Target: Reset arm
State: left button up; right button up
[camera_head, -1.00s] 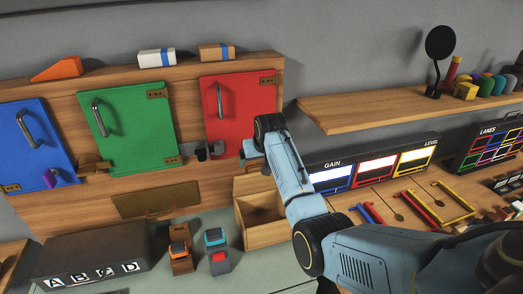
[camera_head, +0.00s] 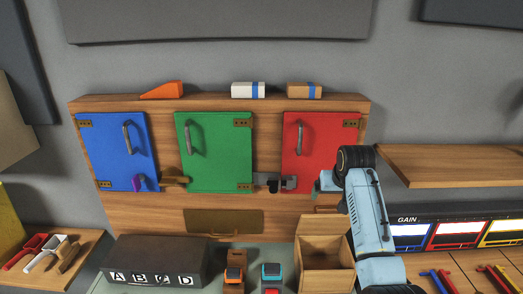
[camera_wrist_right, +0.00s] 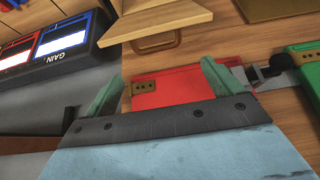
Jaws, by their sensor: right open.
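My right arm comes in from the lower right, and its gripper (camera_head: 326,184) is beside the lower right corner of the red door (camera_head: 308,140). In the right wrist view the two green fingertips (camera_wrist_right: 160,88) stand wide apart with nothing held between them. The red door (camera_wrist_right: 180,88) shows behind them, its brown hinge near the left finger. In the head view the red door hangs in the wooden cabinet, with a grey latch (camera_head: 275,183) at its lower left. My left gripper is out of view.
The green door (camera_head: 214,150) and blue door (camera_head: 112,155) are further left. A shelf (camera_head: 450,165) and the GAIN panel (camera_head: 430,236) stand right. A lettered box (camera_head: 155,262) is below left.

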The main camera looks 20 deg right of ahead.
jog(key=s+a+f+n, duration=0.1)
jog(key=s+a+f, duration=0.1)
jog(key=s+f, duration=0.3)
jog(key=s+a+f+n+g, duration=0.1)
jog(key=s+a+f, duration=0.15)
jog(key=s, duration=0.45)
jog(key=s+a+f+n, duration=0.1)
jog(key=s+a+f, duration=0.1)
jog(key=s+f, duration=0.35)
jog(key=s+a+n+g+y, duration=0.1)
jog(key=s+a, duration=0.4)
jog(key=s, duration=0.5)
jog(key=s+a+n+y, duration=0.1)
jog(key=s+a, duration=0.3)
jog(key=s, duration=0.7)
notch_tip(320, 180, down, 33)
jog(key=s+g+b, duration=0.1)
jog(key=g+b, duration=0.1)
jog(key=b, duration=0.6)
jog(key=s+d+f+b, duration=0.2)
jog(key=s+f+b, duration=0.3)
jog(key=s+f, duration=1.1)
notch_tip(320, 180, down, 4)
jog(key=shift+s+d+f+n+g+b, duration=0.25)
jog(key=shift+s+d+n+g+b, duration=0.05)
jog(key=shift+d+g+b, duration=0.1)
